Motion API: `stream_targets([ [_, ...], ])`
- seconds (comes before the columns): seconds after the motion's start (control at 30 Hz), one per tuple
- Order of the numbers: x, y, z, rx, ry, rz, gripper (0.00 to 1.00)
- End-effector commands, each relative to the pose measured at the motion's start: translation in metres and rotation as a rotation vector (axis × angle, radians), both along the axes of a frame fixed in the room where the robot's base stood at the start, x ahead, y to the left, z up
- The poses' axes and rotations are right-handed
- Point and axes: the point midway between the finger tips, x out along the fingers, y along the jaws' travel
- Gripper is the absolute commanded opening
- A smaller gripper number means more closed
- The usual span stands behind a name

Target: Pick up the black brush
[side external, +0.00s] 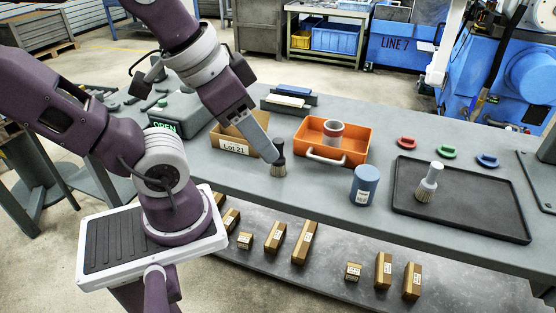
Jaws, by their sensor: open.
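The black brush (279,166) stands upright on the grey bench, bristles down, just in front of the cardboard Lot 21 box. My gripper (271,152) is right at the brush's black handle, and one finger covers part of it from the left. The other finger is hidden, so I cannot tell whether the handle is between the fingers or whether they touch it. A second brush with a light grey handle (430,180) stands on the black tray (481,205) at the right.
An orange bin (349,151) holding a ring-shaped part stands right of the brush. A blue cylinder (363,184) stands between bin and tray. The Lot 21 box (229,146) is close behind my gripper.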

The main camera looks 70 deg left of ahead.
Motion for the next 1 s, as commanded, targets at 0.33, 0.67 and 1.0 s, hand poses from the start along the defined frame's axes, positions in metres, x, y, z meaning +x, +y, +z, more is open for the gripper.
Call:
stream_targets([
  [0.33, 0.039, 0.081, -0.077, 0.527, 0.627, -0.358, 0.5],
  [0.67, 0.117, 0.152, -0.18, 1.162, 1.172, -1.004, 0.5],
  [1.0, 0.137, 0.178, -0.219, 1.306, 1.26, -1.187, 0.5],
])
